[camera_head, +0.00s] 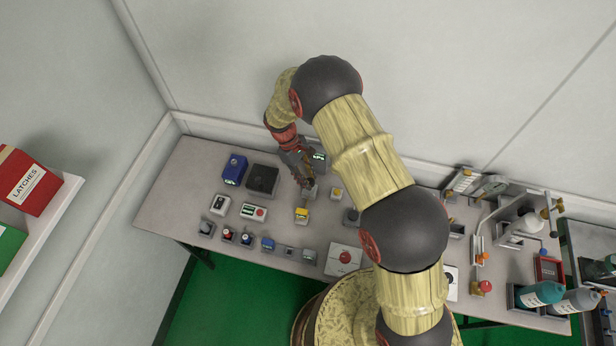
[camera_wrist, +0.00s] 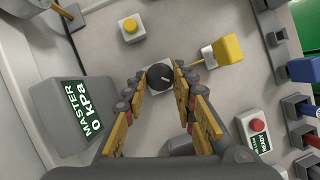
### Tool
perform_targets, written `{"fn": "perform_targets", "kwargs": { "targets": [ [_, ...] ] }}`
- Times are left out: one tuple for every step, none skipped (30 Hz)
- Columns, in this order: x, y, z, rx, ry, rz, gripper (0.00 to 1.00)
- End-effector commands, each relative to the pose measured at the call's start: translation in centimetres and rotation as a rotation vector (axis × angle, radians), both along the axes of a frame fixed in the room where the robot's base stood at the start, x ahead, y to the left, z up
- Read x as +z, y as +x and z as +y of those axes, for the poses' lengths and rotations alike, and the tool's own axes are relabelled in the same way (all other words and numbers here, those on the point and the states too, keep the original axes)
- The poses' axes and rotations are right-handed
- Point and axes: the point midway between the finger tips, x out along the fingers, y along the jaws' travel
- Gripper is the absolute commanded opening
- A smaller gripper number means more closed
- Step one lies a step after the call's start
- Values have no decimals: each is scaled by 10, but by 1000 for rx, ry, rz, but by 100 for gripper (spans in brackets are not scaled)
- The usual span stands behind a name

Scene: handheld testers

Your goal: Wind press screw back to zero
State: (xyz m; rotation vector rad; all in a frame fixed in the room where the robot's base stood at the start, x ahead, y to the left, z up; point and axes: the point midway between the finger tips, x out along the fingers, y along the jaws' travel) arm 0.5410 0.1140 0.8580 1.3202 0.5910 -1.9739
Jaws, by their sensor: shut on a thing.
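The press screw shows as a dark round knob (camera_wrist: 157,72) with a white pointer line, on a small grey block, in the middle of the wrist view. My gripper (camera_wrist: 160,80) has its two yellow-and-grey fingers on either side of this knob and is shut on it. In the head view my gripper (camera_head: 306,181) reaches down to a small grey block (camera_head: 309,194), and the knob is hidden there. A grey master gauge (camera_wrist: 72,115) left of my fingers reads "MASTER 0 kPa".
A yellow block on a grey fixture (camera_wrist: 228,50) stands close to the right of the knob. A yellow button box (camera_wrist: 130,27) is nearby. A white box with a red button (camera_wrist: 257,126) is at right. Several small fixtures line the bench's front edge; the wall is behind.

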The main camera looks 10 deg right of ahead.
Motion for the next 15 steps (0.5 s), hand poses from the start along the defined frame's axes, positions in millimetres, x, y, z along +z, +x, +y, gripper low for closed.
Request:
{"fn": "perform_targets", "kwargs": {
  "targets": [
    [-2, -3, 1, 48, -1, 3, 2],
    [-1, -3, 1, 75, -1, 3, 2],
    [-1, -3, 1, 114, 0, 3, 2],
    [-1, -3, 1, 142, 0, 2, 2],
    [-1, -3, 1, 170, -1, 2, 2],
    [-1, -4, 1, 208, 0, 3, 2],
    [-1, -4, 2, 236, 0, 2, 2],
    [-1, -4, 2, 266, -1, 3, 2],
    [-1, -5, 2, 302, 0, 3, 2],
    [-2, -5, 2, 329, 0, 3, 2],
    [-2, -5, 2, 357, 0, 4, 2],
    [-2, -6, 2, 391, -1, 4, 2],
    [-1, -6, 2, 418, -1, 4, 2],
    [-1, -6, 2, 442, 0, 2, 2],
    [-1, -6, 2, 474, 0, 3, 2]
  ]
}}
